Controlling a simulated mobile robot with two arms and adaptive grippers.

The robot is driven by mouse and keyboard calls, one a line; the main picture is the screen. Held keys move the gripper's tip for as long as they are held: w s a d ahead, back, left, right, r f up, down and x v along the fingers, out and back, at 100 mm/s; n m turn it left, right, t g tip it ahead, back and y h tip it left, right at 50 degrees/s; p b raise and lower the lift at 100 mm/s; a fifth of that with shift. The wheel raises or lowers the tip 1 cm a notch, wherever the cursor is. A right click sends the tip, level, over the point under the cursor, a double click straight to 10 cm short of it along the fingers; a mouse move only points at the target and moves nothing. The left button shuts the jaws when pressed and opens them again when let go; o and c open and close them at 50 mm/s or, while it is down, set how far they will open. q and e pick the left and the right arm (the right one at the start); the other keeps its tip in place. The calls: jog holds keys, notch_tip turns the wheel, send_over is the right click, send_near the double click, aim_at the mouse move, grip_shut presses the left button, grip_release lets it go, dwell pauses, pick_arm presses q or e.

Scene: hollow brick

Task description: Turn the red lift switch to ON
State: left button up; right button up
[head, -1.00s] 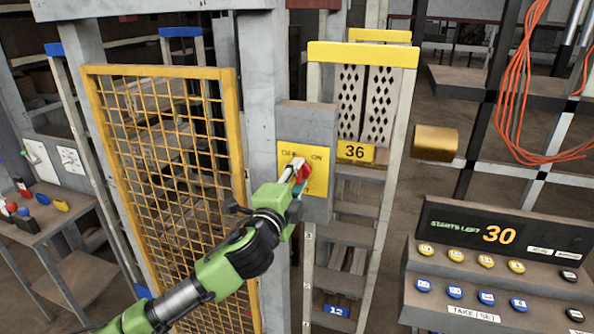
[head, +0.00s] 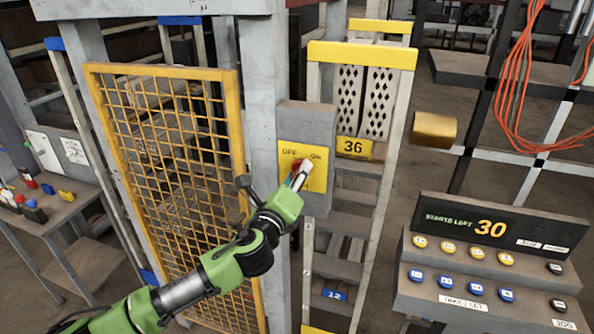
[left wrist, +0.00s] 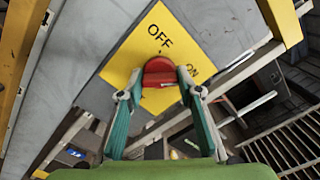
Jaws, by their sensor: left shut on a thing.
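The red switch (head: 296,164) sits on a yellow plate (head: 285,181) marked OFF at left and ON at right, on a grey box on the post. My left gripper (head: 299,178) is at the switch, its fingers on either side of the red knob. In the left wrist view the red knob (left wrist: 160,70) lies between the two teal fingertips, with OFF above it and ON to its right. The gripper is shut on the knob. The fingers hide the lower part of the plate, and which mark the knob points at is unclear. My right gripper is not in view.
A yellow mesh gate (head: 170,180) stands left of the post. A lift frame with a yellow top bar (head: 362,54) and a 36 sign (head: 353,148) is to the right. A button console (head: 490,265) showing 30 stands at lower right. Orange cable (head: 515,90) hangs at upper right.

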pick_arm(q)
jog(key=shift+f+m, duration=0.1)
jog(key=shift+m, duration=0.4)
jog(key=o, duration=1.1)
jog(key=v, duration=1.2)
